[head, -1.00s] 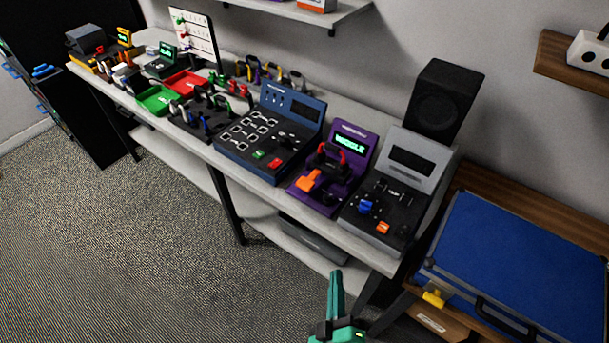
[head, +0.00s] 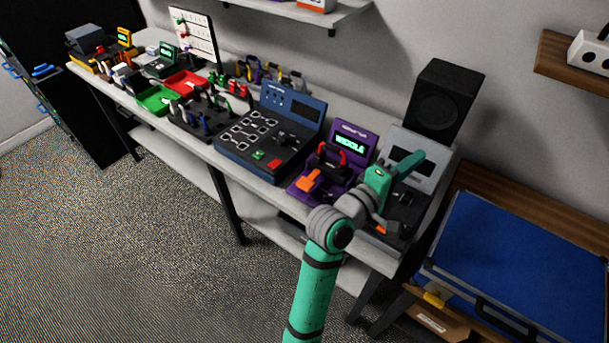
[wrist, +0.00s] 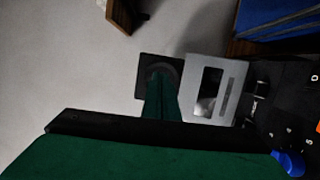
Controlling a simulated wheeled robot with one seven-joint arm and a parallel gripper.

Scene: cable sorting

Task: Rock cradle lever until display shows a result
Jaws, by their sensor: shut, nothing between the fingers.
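The purple tester (head: 363,135) stands on the bench with its display (head: 349,145) lit green and reading "WIGGLE". A cable with a red-and-black looped body (head: 331,153) sits on it. Its orange lever (head: 308,181) is at the lower left of its deck. My gripper (head: 416,161) is shut and empty, to the right of the purple tester, over the grey tester and apart from the lever. The fingers also show in the wrist view (wrist: 161,82), where the purple tester is not seen. My wrist hides part of the purple tester's right front.
The grey tester (head: 398,139) stands right of the purple one, its display dark in the wrist view (wrist: 210,86). A black speaker (head: 441,100) stands behind it. A blue tester (head: 293,88) is on the left. A blue-topped case (head: 520,255) lies on the lower right.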

